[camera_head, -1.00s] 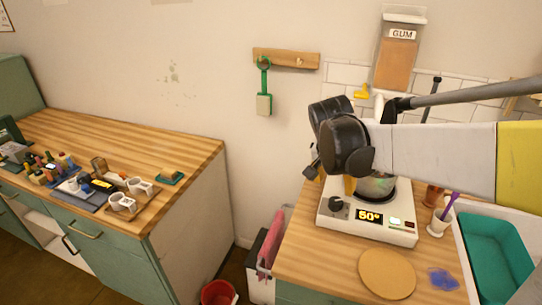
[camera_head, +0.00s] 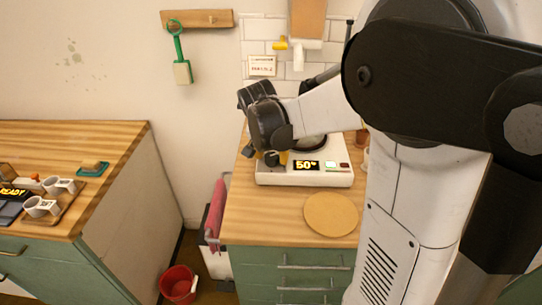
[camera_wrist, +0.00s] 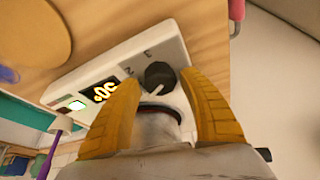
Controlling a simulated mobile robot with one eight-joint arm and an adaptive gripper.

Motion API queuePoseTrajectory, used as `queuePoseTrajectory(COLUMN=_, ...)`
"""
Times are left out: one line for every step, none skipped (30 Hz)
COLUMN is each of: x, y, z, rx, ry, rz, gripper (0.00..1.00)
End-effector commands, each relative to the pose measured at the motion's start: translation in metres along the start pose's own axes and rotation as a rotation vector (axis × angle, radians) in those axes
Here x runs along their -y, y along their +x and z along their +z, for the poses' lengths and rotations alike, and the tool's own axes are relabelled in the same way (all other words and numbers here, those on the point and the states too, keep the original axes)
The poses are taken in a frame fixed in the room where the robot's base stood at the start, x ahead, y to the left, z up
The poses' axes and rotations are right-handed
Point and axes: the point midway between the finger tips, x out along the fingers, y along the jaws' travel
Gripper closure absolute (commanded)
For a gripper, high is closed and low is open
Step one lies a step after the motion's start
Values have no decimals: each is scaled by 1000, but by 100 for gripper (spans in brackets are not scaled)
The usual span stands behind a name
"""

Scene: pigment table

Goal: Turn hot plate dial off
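The hot plate (camera_head: 305,179) is a white box on the wooden counter, with a lit display (camera_head: 307,165) reading 50°. Its dark round dial (camera_wrist: 160,75) has a pale pointer mark, with numerals 2 and 3 printed beside it in the wrist view. The mark's exact setting is hard to tell. My gripper (camera_wrist: 160,80) has its two yellow fingers apart, with the dial showing between their tips; contact cannot be told. In the head view the dial (camera_head: 271,158) is partly hidden by my gripper. A whitish vessel (camera_wrist: 155,125) shows behind, between the fingers.
A round tan board (camera_head: 331,214) lies on the counter in front of the hot plate. A red bucket (camera_head: 178,285) stands on the floor, left of the counter. A second counter (camera_head: 110,150) with white cups stands at the left. My arm covers the right side.

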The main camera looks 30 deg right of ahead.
Motion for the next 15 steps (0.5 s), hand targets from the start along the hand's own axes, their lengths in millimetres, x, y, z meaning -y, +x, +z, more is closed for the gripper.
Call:
queuePoseTrajectory(x=0, y=0, z=0, rx=0, ry=0, rz=0, gripper=68)
queuePoseTrajectory(x=0, y=0, z=0, rx=0, ry=0, rz=0, gripper=78)
queuePoseTrajectory(x=0, y=0, z=0, rx=0, ry=0, rz=0, gripper=90)
queuePoseTrajectory(x=0, y=0, z=0, rx=0, ry=0, rz=0, gripper=92)
queuePoseTrajectory(x=0, y=0, z=0, rx=0, ry=0, rz=0, gripper=93)
queuePoseTrajectory(x=0, y=0, z=0, rx=0, ry=0, rz=0, gripper=93)
queuePoseTrajectory(x=0, y=0, z=0, rx=0, ry=0, rz=0, gripper=93)
queuePoseTrajectory(x=0, y=0, z=0, rx=0, ry=0, rz=0, gripper=93)
queuePoseTrajectory(x=0, y=0, z=0, rx=0, ry=0, rz=0, gripper=93)
queuePoseTrajectory(x=0, y=0, z=0, rx=0, ry=0, rz=0, gripper=93)
queuePoseTrajectory(x=0, y=0, z=0, rx=0, ry=-1, rz=0, gripper=93)
queuePoseTrajectory(x=0, y=0, z=0, rx=1, ry=-3, rz=-1, gripper=93)
queuePoseTrajectory(x=0, y=0, z=0, rx=1, ry=-5, rz=-2, gripper=93)
queuePoseTrajectory(x=0, y=0, z=0, rx=1, ry=-8, rz=-4, gripper=93)
queuePoseTrajectory(x=0, y=0, z=0, rx=1, ry=-14, rz=-6, gripper=93)
